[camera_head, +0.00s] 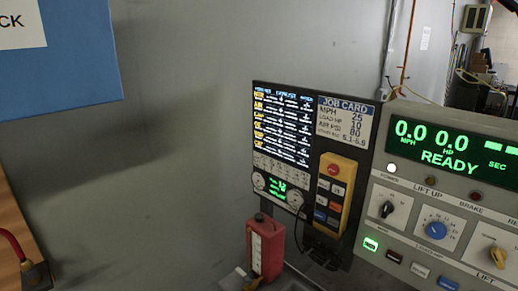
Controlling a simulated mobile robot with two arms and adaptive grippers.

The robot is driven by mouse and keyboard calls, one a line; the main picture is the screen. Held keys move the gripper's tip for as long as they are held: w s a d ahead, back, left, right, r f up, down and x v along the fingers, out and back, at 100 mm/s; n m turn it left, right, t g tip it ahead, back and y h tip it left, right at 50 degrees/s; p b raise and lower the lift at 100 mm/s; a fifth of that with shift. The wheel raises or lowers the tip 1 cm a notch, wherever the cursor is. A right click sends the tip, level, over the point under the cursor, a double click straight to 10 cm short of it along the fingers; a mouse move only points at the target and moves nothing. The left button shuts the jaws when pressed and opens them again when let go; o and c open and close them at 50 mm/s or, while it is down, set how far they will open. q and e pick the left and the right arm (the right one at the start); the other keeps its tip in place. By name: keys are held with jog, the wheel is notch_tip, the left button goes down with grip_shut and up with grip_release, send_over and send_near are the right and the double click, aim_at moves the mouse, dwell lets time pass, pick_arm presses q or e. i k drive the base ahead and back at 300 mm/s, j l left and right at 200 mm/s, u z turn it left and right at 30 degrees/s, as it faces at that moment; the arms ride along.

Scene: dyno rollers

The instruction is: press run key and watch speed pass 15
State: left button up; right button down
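The dyno console (420,190) stands at the right. Its green display (445,150) reads 0.0 MPH, 0.0 HP, dashes beside SEC, and READY. Below its dials runs a row of small keys. The leftmost is a lit green key (371,244) whose lettering is too small to read for certain. A dark red key (394,255), a pale key (420,269) and a blue key (447,283) follow to its right. Neither of my grippers can be made out in this view.
A yellow pendant (335,192) with several keys hangs on a dark panel beside a lit screen (283,125) and a job card (343,118) reading MPH 25. A red bottle-like container (266,248) stands below. A blue board (70,70) occupies the upper left.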

aim_at(417, 269)
jog(key=z, duration=1.3)
